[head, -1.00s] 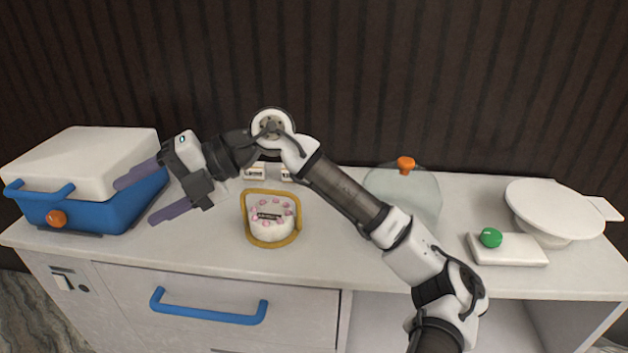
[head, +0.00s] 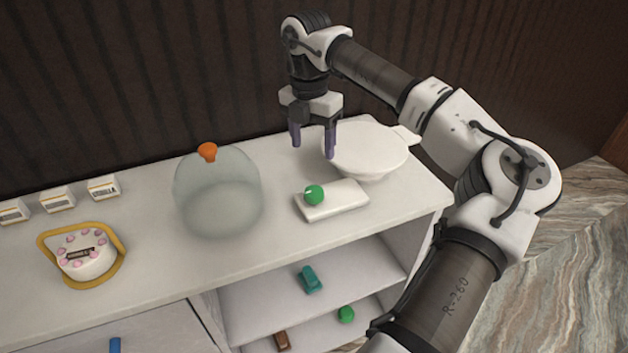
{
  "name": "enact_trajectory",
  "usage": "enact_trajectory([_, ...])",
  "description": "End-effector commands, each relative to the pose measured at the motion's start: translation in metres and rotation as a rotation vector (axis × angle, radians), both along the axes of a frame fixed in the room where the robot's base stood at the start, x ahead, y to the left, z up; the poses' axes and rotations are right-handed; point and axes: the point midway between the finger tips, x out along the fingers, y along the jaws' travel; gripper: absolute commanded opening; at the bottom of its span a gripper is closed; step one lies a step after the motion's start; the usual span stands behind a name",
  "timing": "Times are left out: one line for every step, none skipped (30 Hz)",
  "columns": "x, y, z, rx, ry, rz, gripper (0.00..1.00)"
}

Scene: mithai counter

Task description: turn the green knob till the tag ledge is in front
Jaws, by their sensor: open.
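The green knob (head: 313,195) sits on top of a white box-like base (head: 345,200) near the right end of the counter. A pale line marks its top. Behind the base stands a white round turntable (head: 365,150) on a short foot, with a flat tag ledge (head: 407,136) sticking out at its back right. My gripper (head: 312,148) points down above and behind the knob, its two dark fingers apart. It is empty and does not touch the knob. The right finger overlaps the turntable's left rim in the picture; I cannot tell the gap between them.
A glass dome (head: 218,195) with an orange handle stands left of the knob. A cake (head: 86,252) in a yellow-handled holder and several small label boxes (head: 57,199) are farther left. The open shelves below hold a teal item (head: 308,280) and a green ball-like item (head: 346,314).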

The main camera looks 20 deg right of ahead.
Motion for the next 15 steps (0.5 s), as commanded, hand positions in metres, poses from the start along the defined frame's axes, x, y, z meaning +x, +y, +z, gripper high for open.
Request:
enact_trajectory([-0.001, 0.000, -0.009, 0.003, 0.002, 0.002, 0.62])
enact_trajectory([-0.001, 0.000, -0.014, 0.004, 0.004, 0.003, 0.62])
enact_trajectory([-0.001, 0.000, -0.022, 0.006, 0.004, 0.002, 0.62])
enact_trajectory([-0.001, 0.000, -0.029, 0.005, 0.002, 0.002, 0.62])
enact_trajectory([-0.002, 0.000, -0.035, 0.006, 0.003, 0.003, 0.62])
enact_trajectory([-0.002, 0.000, -0.044, 0.006, 0.004, 0.002, 0.62])
enact_trajectory([-0.002, 0.000, -0.051, 0.006, 0.003, 0.002, 0.62])
enact_trajectory([-0.003, 0.000, -0.057, 0.007, 0.003, 0.003, 0.62])
enact_trajectory([-0.003, 0.000, -0.066, 0.006, 0.003, 0.004, 0.62])
enact_trajectory([-0.003, 0.000, -0.072, 0.007, 0.003, 0.003, 0.62])
enact_trajectory([-0.003, -0.001, -0.077, 0.007, 0.001, 0.003, 0.62])
enact_trajectory([-0.003, -0.001, -0.085, 0.007, 0.003, 0.004, 0.62])
enact_trajectory([-0.004, -0.001, -0.090, 0.006, 0.002, 0.004, 0.62])
enact_trajectory([-0.004, -0.001, -0.095, 0.005, 0.001, 0.005, 0.62])
enact_trajectory([-0.004, -0.001, -0.101, 0.007, 0.000, 0.004, 0.62])
